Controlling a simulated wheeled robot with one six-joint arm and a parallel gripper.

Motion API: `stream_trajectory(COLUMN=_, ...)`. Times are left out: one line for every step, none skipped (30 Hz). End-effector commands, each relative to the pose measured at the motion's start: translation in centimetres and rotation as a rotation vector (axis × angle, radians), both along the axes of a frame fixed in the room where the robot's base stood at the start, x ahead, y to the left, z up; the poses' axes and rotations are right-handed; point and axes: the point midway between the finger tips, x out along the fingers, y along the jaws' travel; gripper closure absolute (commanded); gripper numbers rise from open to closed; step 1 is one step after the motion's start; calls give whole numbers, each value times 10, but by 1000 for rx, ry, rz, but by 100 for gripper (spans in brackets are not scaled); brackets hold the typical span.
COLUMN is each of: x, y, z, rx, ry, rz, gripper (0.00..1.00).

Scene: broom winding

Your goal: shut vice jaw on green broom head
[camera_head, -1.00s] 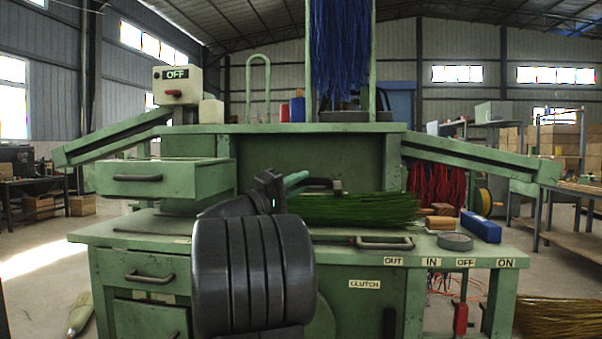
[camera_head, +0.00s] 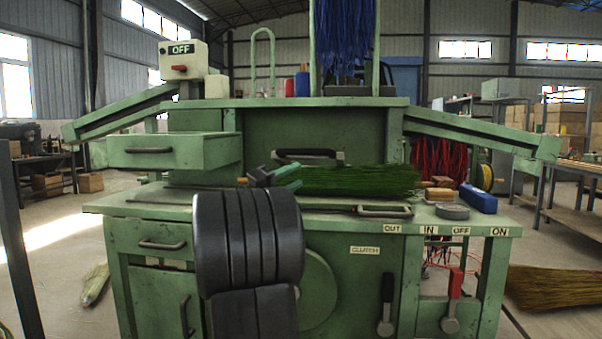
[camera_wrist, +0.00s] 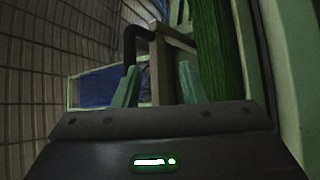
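The green broom head (camera_head: 360,180) lies along the bench top, and its green bristles also show in the wrist view (camera_wrist: 216,50). A dark bent handle (camera_head: 308,154) stands behind its left end. In the wrist view this handle (camera_wrist: 131,42) joins a pale block (camera_wrist: 172,36) beside the bristles, which seems to be the vice jaw. Whether the jaw touches the broom head I cannot tell. My gripper (camera_head: 284,176) is left of the broom head, below the handle. In the wrist view its green fingers (camera_wrist: 157,78) are apart, with no held thing visible between them.
My arm hides part of the bench front. A grey roll (camera_head: 452,212) and a blue block (camera_head: 478,198) lie right of the broom head. The drawer (camera_head: 170,152) juts out at left.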

Motion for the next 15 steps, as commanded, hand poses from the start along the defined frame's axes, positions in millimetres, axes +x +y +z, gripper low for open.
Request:
stream_trajectory(x=-6, y=12, z=-2, rx=-2, ry=3, rz=4, gripper=62)
stream_trajectory(x=-10, y=18, z=-4, rx=-2, ry=3, rz=5, gripper=62)
stream_trajectory(x=-14, y=26, z=-7, rx=-1, ry=3, rz=6, gripper=62)
stream_trajectory(x=-18, y=32, z=-10, rx=-1, ry=4, rz=5, gripper=62)
stream_trajectory(x=-21, y=37, z=-12, rx=0, ry=4, rz=5, gripper=62)
stream_trajectory(x=-26, y=44, z=-15, rx=-1, ry=5, rz=4, gripper=62)
stream_trajectory(x=-29, y=49, z=-17, rx=-1, ry=5, rz=4, gripper=62)
stream_trajectory(x=-32, y=54, z=-19, rx=-1, ry=4, rz=5, gripper=62)
stream_trajectory(x=-35, y=59, z=-21, rx=0, ry=4, rz=4, gripper=62)
stream_trajectory(x=-38, y=63, z=-23, rx=0, ry=4, rz=4, gripper=62)
stream_trajectory(x=-40, y=67, z=-25, rx=-1, ry=5, rz=4, gripper=62)
stream_trajectory(x=-43, y=71, z=-27, rx=0, ry=4, rz=2, gripper=62)
stream_trajectory(x=-45, y=74, z=-28, rx=0, ry=4, rz=2, gripper=62)
stream_trajectory(x=-46, y=76, z=-29, rx=1, ry=5, rz=2, gripper=62)
stream_trajectory(x=-48, y=78, z=-31, rx=0, ry=4, rz=2, gripper=62)
